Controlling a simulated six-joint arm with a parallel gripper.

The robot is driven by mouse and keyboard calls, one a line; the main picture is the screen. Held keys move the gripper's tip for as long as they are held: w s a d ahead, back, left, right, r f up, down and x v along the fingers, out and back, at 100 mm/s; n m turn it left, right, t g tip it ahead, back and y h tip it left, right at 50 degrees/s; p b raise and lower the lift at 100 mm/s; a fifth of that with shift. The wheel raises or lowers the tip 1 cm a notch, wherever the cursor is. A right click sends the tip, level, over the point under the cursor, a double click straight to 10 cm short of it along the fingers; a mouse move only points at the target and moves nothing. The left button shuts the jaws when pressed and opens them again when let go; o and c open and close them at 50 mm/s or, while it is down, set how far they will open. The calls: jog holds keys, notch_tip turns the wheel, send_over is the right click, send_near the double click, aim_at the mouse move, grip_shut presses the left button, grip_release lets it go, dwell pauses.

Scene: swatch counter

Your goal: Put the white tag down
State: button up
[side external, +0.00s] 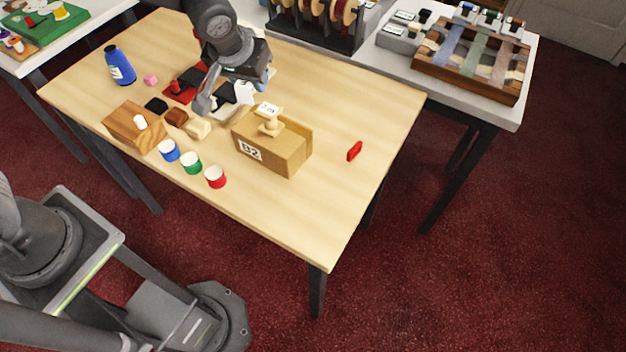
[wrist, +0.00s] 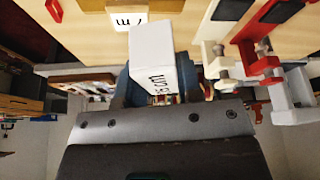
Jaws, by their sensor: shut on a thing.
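The white tag (side external: 244,92) is a small white block held by my gripper (side external: 236,84) above the back middle of the wooden table. In the wrist view the white tag (wrist: 153,50) sticks out from between the fingers of my gripper (wrist: 152,82), with dark lettering on one face. The gripper is shut on it. The tag's inner end is hidden between the fingers. From the side it seems to be above the tabletop, but its exact height is hard to tell.
A cardboard box (side external: 265,151) marked B2 stands to the front right, with a wooden stamp-like piece (side external: 268,122) on it. Red, white and dark pieces lie near the gripper. Three coloured pots and a wooden block (side external: 132,130) stand at front left. The table's right side is mostly clear around a red piece (side external: 354,151).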

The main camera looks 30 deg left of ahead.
jog(key=s+d+m+h, duration=0.1)
jog(key=s+d+m, duration=0.1)
jog(key=s+d, duration=0.45)
send_over(317, 212)
jog(key=s, duration=0.2)
jog(key=shift+m, duration=0.3)
jog(key=f, duration=1.2)
jog(key=shift+w+a+f, duration=0.15)
jog(key=shift+w, duration=0.05)
jog(key=shift+f, duration=2.05)
jog(key=shift+f, duration=0.1)
jog(key=o, duration=0.9)
